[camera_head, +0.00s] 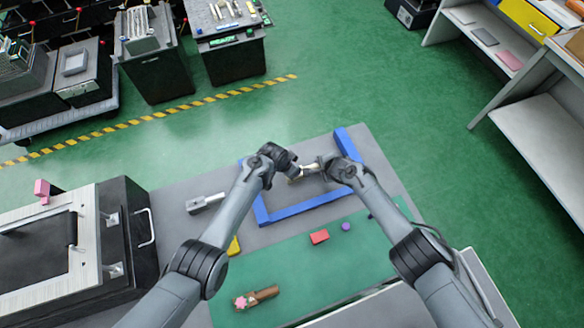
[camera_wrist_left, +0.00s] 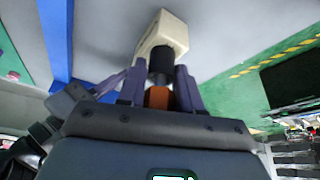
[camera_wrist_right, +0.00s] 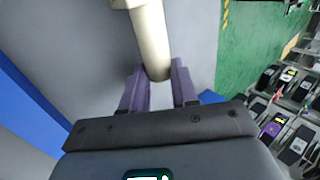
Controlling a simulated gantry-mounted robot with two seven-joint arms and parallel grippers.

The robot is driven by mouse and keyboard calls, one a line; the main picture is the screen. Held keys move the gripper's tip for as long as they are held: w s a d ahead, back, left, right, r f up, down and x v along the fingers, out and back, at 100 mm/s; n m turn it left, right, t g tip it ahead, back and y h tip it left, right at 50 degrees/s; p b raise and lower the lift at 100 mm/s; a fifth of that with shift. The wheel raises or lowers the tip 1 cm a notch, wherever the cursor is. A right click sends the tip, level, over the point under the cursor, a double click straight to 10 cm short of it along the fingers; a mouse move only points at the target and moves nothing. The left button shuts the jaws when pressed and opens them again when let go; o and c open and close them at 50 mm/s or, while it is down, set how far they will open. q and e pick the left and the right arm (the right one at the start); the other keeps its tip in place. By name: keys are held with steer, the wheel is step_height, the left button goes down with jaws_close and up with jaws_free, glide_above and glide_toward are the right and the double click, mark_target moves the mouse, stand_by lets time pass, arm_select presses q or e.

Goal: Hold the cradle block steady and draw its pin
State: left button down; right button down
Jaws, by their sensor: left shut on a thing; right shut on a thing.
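In the head view both grippers meet over the blue frame, around a small cream piece (camera_head: 294,180). My left gripper (camera_head: 291,157) is shut on a dark and orange stem (camera_wrist_left: 158,97); the stem joins a cream block (camera_wrist_left: 163,32) beyond the fingers in the left wrist view. My right gripper (camera_head: 322,163) is shut on a smooth cream rod (camera_wrist_right: 150,40). The rod widens at the top edge of the right wrist view. I cannot tell which part is the cradle block or its pin, or whether rod and block are joined.
A blue frame (camera_head: 300,208) lies on the grey table around the grippers. A grey metal piece (camera_head: 205,203) lies left of it. On the green mat (camera_head: 300,275) are a red block (camera_head: 319,237), a purple piece (camera_head: 346,227) and a brown piece (camera_head: 262,295). A dark case (camera_head: 125,240) stands at left.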

arm_select(q)
steer(key=shift+r, duration=0.75)
stand_by(0.8)
steer(key=shift+r, duration=1.85)
steer(key=shift+r, duration=0.25)
steer(key=shift+r, duration=0.85)
arm_select(e)
steer(key=c, duration=0.8)
jaws_free()
steer(key=shift+r, duration=0.1)
